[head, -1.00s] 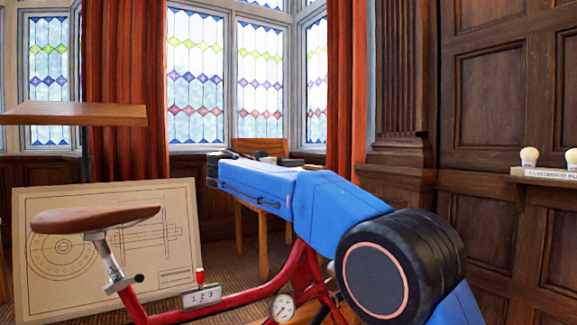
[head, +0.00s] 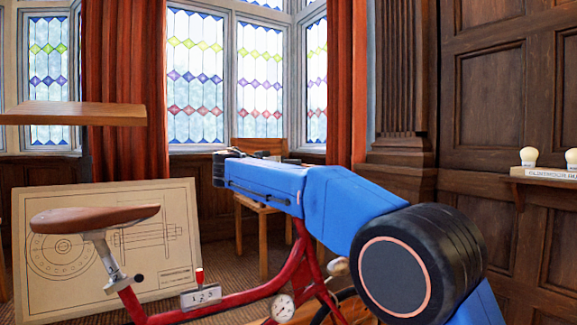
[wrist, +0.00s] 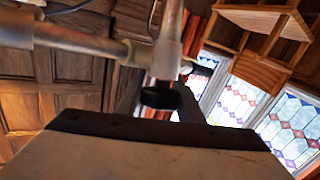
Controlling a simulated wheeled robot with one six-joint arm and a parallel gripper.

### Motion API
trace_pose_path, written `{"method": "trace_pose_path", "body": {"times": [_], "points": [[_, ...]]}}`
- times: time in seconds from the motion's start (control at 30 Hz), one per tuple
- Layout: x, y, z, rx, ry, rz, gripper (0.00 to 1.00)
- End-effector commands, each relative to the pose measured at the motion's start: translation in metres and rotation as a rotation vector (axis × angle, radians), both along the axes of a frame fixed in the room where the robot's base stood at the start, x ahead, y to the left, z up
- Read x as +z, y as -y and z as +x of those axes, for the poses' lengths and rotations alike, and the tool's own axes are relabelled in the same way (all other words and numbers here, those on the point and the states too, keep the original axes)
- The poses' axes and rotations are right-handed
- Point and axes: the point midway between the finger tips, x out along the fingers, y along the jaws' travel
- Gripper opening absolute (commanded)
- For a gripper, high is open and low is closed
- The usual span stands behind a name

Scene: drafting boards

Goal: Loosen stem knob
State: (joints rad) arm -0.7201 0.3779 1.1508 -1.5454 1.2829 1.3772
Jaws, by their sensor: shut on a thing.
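The stem knob (wrist: 161,97) is a short black cylinder in the middle of the wrist view, below the joined silver tubes (wrist: 168,45). My gripper (wrist: 172,112) is at the knob and shut on it; the dark front edge of the gripper hides part of the jaws. In the head view the red cycle frame (head: 240,295) stands in front of me, and my blue arm covers the knob and gripper there. The brown saddle (head: 92,219) is at the left, with a separate small black knob (head: 139,279) on its post.
A counter box (head: 201,297) and a round dial (head: 283,308) sit on the red frame. A drawing board (head: 170,210) leans behind the saddle, and a wooden chair (head: 247,220) stands behind my arm. A wall shelf (head: 545,174) is at the right.

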Motion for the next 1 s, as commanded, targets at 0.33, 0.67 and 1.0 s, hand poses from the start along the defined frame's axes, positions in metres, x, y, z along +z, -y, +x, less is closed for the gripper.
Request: {"method": "trace_pose_path", "body": {"times": [0.33, 0.67, 1.0], "points": [[0.000, -0.007, 0.003, 0.245, -0.073, -0.048, 0.12], [-0.002, -0.014, 0.005, 0.440, -0.131, -0.088, 0.12], [-0.004, -0.019, 0.005, 0.522, -0.156, -0.107, 0.12]]}}
